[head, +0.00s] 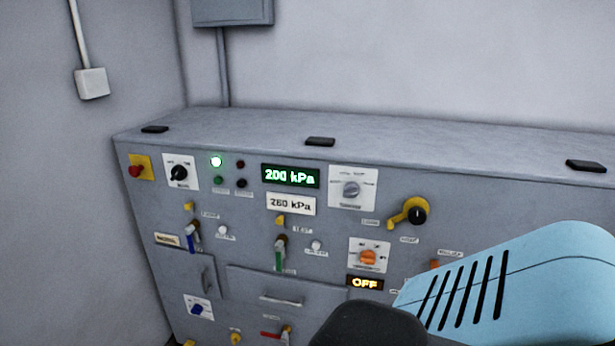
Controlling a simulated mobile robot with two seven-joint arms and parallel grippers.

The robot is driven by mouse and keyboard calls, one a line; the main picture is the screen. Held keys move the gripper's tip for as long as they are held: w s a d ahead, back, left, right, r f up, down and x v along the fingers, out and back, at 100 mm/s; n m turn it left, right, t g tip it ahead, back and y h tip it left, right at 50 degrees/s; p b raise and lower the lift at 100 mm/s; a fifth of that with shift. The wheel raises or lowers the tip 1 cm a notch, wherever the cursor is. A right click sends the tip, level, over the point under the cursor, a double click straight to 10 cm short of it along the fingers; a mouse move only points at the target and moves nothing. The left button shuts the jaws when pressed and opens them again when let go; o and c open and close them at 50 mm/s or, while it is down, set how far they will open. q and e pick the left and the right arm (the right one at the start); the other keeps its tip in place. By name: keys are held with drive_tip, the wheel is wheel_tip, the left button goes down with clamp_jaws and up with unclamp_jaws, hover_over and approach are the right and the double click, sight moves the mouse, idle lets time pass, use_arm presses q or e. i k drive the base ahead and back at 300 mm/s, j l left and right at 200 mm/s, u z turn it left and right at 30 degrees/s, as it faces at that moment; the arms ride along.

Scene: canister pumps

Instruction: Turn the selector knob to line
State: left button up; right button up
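Several knobs on square white plates show on the grey panel, and I cannot tell which is the selector knob, as their labels are too small to read. A black knob (179,173) is at the upper left. A grey knob (351,189) is at the upper middle, right of the green display. An orange knob (368,257) is below it, above a display reading OFF (365,283). A blue knob (200,309) is low at the left. My light blue arm casing and a dark part cover the lower right. Neither gripper is visible.
A red button (135,171) on a yellow plate is at the panel's left. The green display (290,176) reads 200 kPa, above a 260 kPa plate (291,204). A yellow-and-black lever (410,212) and blue (192,238) and green (280,253) handles stick out from the panel.

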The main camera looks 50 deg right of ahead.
sight(351, 190)
drive_tip(key=z, duration=1.6)
